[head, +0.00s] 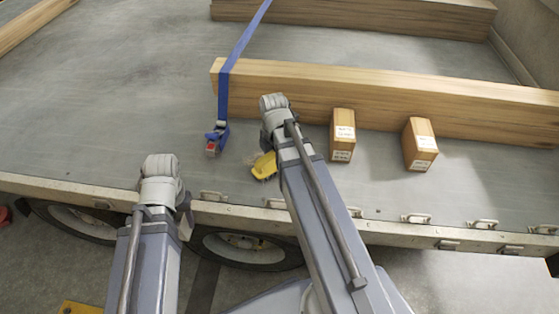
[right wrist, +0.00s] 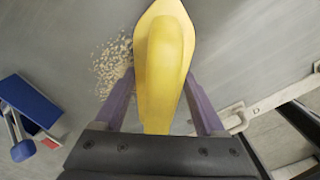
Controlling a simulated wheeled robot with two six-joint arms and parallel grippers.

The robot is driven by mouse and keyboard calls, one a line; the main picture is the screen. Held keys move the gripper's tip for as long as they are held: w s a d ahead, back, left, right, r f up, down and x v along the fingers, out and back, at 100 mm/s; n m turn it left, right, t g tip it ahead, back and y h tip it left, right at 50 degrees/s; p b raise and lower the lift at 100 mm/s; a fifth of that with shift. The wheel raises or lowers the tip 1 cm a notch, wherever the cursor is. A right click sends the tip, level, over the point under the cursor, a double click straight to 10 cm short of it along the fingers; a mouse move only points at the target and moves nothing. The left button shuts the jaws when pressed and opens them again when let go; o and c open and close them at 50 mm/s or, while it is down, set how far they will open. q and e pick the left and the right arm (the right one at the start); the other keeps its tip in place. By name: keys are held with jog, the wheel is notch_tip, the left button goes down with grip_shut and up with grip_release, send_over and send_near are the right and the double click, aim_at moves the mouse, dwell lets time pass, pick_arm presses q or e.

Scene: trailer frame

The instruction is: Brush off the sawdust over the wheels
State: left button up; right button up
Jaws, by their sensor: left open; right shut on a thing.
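My right gripper (right wrist: 162,98) is shut on a yellow brush (right wrist: 163,65), one finger on each side of it. The brush also shows in the head view (head: 264,166), low over the deck (head: 110,110) near its front edge; I cannot tell whether it touches. A patch of pale sawdust (right wrist: 113,64) lies on the deck just left of the brush in the right wrist view. Two wheels, one at the middle (head: 243,247) and one at the left (head: 75,221), sit below the deck edge. My left gripper (head: 185,216) is open and empty by that edge, its fingers partly hidden.
A blue strap (head: 238,48) runs over a long timber beam (head: 290,85) to a ratchet (head: 215,138) on the deck. Two wooden blocks with labels, one nearer (head: 342,132) and one further right (head: 419,140), stand before the beam. Metal brackets (head: 417,218) line the deck edge.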

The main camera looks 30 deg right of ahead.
jog(key=shift+w+a, duration=0.15)
jog(key=shift+w+a, duration=0.5)
jog(key=shift+a, duration=0.25)
jog(key=shift+w+a, duration=0.5)
jog(key=shift+a, duration=0.25)
jog(key=shift+w+a+f, duration=0.1)
jog(key=shift+w+a, duration=0.45)
jog(key=shift+a, duration=0.25)
jog(key=shift+w+a, duration=0.5)
jog(key=shift+a, duration=0.3)
jog(key=shift+w+a, duration=0.55)
jog(key=shift+a, duration=0.25)
jog(key=shift+w+a, duration=0.55)
jog(key=shift+a, duration=0.2)
jog(key=shift+w+d, duration=0.1)
jog(key=shift+w+d, duration=0.75)
jog(key=shift+w, duration=0.3)
